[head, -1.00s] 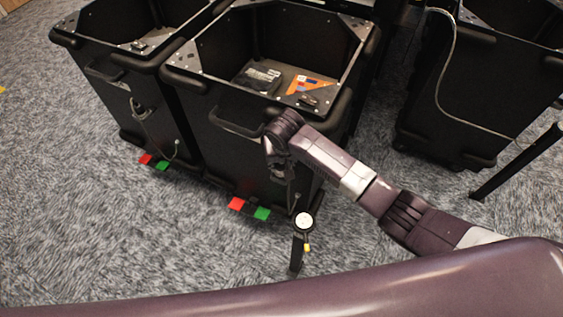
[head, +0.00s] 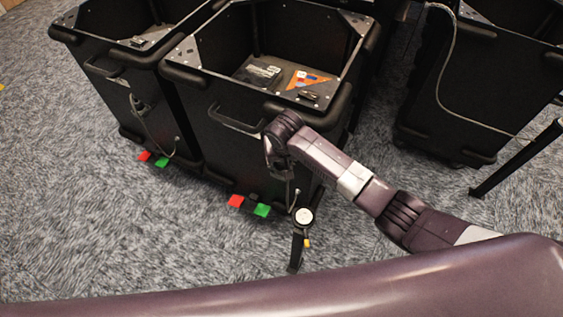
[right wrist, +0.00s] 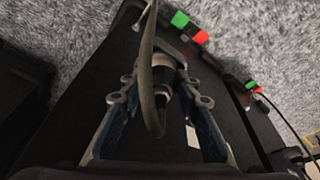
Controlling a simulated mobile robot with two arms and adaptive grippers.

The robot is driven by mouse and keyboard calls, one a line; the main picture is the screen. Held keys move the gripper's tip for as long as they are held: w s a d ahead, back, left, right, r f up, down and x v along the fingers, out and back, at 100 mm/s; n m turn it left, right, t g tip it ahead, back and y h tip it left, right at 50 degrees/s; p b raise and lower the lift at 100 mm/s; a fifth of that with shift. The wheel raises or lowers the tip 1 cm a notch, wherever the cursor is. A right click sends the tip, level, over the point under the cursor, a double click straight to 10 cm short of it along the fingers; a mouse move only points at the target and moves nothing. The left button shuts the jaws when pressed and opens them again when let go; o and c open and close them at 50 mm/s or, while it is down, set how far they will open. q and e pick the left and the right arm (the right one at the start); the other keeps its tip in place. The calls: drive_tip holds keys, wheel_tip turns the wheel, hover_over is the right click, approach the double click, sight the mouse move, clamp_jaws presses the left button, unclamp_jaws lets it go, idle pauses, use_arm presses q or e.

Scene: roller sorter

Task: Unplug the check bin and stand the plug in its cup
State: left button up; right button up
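The middle black bin (head: 225,160) stands in front of me, and my right gripper (head: 277,168) is at its front face. In the right wrist view, a dark plug (right wrist: 161,75) with a grey cable (right wrist: 147,60) lies between the two fingers of the right gripper (right wrist: 160,88). The fingers are apart, with narrow gaps beside the plug, so the gripper looks open around it. The arm mostly hides the plug in the head view. A short black post with a pale round top (head: 304,215) stands in front of the bin; I cannot tell whether it is the cup. My left gripper is out of view.
Red (head: 236,201) and green (head: 262,210) pedals sit at the bin's foot. A similar bin (head: 120,95) with a plug and cable stands at left. Another bin (head: 465,95) and a slanted black post (head: 515,160) are at right. The carpet (head: 90,230) at front left is clear.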

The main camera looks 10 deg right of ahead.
drive_tip(key=o, duration=0.4)
drive_tip(key=shift+s+d+f, duration=0.1)
drive_tip(key=shift+s+f, duration=0.15)
drive_tip(key=shift+f, duration=0.3)
drive_tip(key=shift+r, duration=0.1)
drive_tip(key=shift+r, duration=0.5)
drive_tip(key=v, duration=1.1)
drive_tip(key=shift+r, duration=0.15)
